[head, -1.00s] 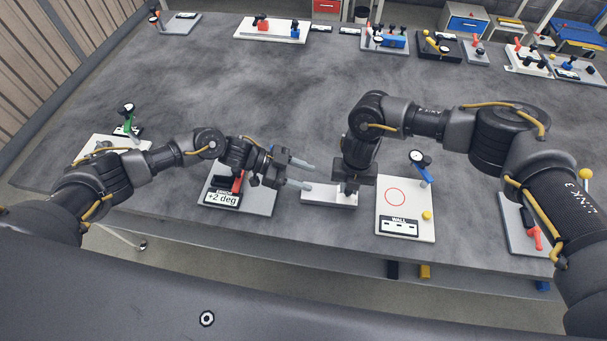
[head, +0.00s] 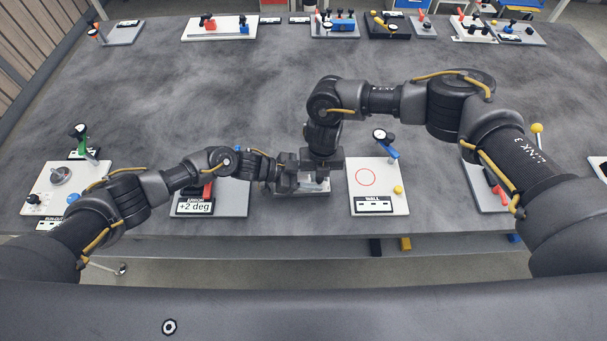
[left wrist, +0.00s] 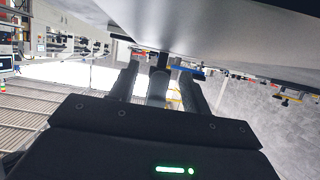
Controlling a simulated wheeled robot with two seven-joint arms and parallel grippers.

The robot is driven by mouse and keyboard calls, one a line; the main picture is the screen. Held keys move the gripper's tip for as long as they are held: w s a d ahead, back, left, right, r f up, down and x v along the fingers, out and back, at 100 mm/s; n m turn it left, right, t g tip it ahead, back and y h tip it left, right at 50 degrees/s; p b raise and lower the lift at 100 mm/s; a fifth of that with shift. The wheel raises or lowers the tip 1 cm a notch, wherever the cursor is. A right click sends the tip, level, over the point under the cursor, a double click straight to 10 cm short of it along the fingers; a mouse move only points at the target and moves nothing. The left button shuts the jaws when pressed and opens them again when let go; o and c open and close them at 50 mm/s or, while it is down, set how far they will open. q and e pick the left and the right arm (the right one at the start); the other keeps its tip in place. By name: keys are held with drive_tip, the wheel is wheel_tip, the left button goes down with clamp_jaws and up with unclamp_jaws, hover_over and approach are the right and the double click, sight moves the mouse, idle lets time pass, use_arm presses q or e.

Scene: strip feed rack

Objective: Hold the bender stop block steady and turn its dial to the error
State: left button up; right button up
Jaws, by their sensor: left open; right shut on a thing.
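The bender stop block's pale base (head: 300,192) sits near the table's front edge in the head view. Its upper part and dial are mostly hidden by my grippers. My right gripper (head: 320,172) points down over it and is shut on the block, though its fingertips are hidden. My left gripper (head: 296,180) reaches in from the left, close against the block and right gripper. In the left wrist view my left gripper (left wrist: 158,82) is open, with a dark part between or beyond its fingers. The error card (head: 194,207) left of the block reads "+2 deg".
A grey plate (head: 232,198) with a red handle stands to the left. A white plate (head: 376,172) with a red circle, blue-armed gauge and "WALL" label stands close right. Several fixtures line the far edge. The table's middle (head: 220,90) is clear.

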use_arm(q)
drive_tip(key=shift+d, duration=0.1)
clamp_jaws()
idle(0.3)
idle(0.4)
unclamp_jaws()
